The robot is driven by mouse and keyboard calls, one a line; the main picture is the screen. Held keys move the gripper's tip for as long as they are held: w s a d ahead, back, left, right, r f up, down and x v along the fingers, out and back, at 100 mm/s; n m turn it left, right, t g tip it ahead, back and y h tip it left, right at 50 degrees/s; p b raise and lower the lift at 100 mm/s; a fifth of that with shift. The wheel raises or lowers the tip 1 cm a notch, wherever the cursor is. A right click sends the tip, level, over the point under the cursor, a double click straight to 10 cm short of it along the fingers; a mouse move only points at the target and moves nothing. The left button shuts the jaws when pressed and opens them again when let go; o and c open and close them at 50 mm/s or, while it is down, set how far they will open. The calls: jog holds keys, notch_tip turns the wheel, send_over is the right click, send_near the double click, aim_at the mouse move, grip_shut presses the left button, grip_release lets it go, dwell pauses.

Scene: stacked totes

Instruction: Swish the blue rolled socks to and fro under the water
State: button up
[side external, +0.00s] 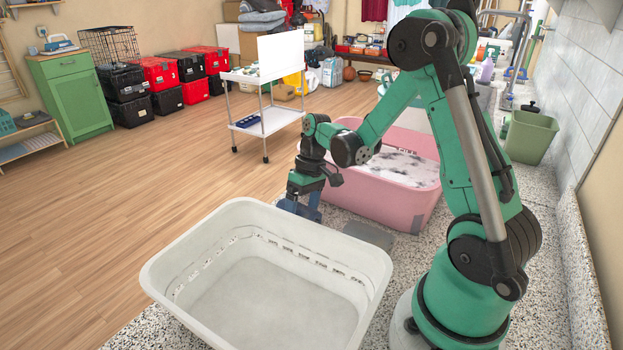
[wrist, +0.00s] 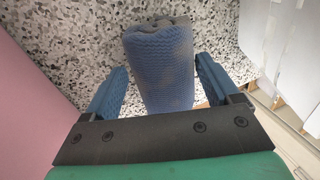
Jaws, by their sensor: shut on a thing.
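The blue rolled socks (wrist: 158,65) show as a ribbed blue roll, greyish at one side, in the wrist view. They lie between the two blue fingers of my gripper (wrist: 160,92), which is shut on them. In the side external view my gripper (side external: 299,207) points down between the white basket and the pink tub; the socks cannot be told apart from the blue fingers there. The pink tub (side external: 385,203) holds water with whitish suds (side external: 400,168) and stands behind and to the right of my gripper. My gripper is outside the tub.
The white slotted basket (side external: 168,268) is empty and stands in front of my gripper. A grey flat piece (side external: 370,235) lies on the speckled counter (side external: 405,245) between the basket and tub. A green bin (side external: 531,137) stands at right. Open wooden floor lies left.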

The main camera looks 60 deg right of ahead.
aim_at(302, 204)
notch_tip(302, 204, up, 19)
jog(key=s+d+f+m+t, duration=0.1)
jog(key=s+d+f+m, duration=0.2)
jog(key=d, duration=0.8)
jog(key=s+d+f+m, duration=0.1)
jog(key=s+d+m, duration=0.3)
jog(key=d, duration=0.6)
jog(key=shift+n+h, duration=0.3)
jog(key=shift+n, duration=0.4)
jog(key=f, duration=1.4)
jog(key=shift+s, duration=0.3)
